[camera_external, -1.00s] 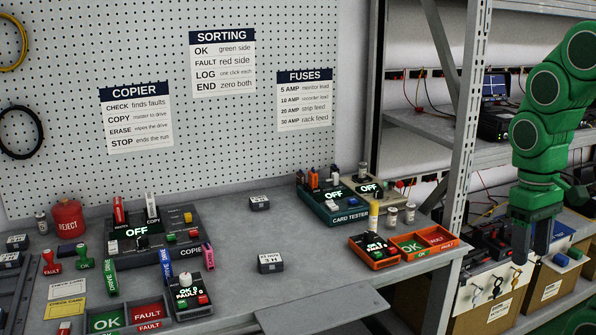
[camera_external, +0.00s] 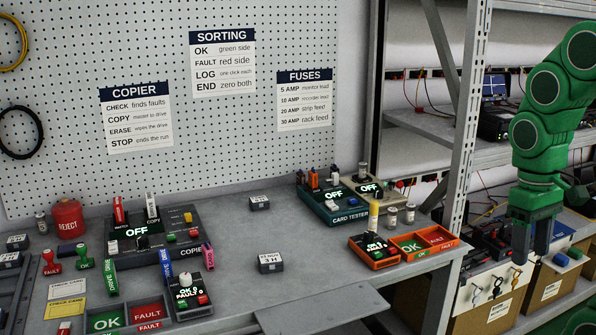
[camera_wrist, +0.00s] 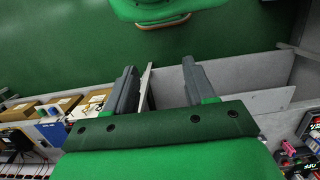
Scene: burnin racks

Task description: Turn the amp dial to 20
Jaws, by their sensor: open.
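A beige tester (camera_external: 382,187) with a lit OFF display stands at the back right of the bench, behind the green card tester (camera_external: 335,214). An upright grey knob or post shows at its back left; I cannot tell whether this is the amp dial, and no dial numbers are readable. The fuses sign (camera_external: 304,100) on the pegboard lists 5, 10, 20 and 30 AMP. My gripper (camera_external: 532,240) hangs fingers-down beyond the bench's right end, apart from the testers. In the wrist view its two fingers (camera_wrist: 158,72) are spread with nothing held between them.
An orange-trimmed unit (camera_external: 375,250) and an OK/FAULT tray (camera_external: 424,243) sit at the bench's right front. A metal shelf post (camera_external: 467,150) rises between my arm and the beige tester. The bench middle is mostly clear around a small dark block (camera_external: 270,263).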

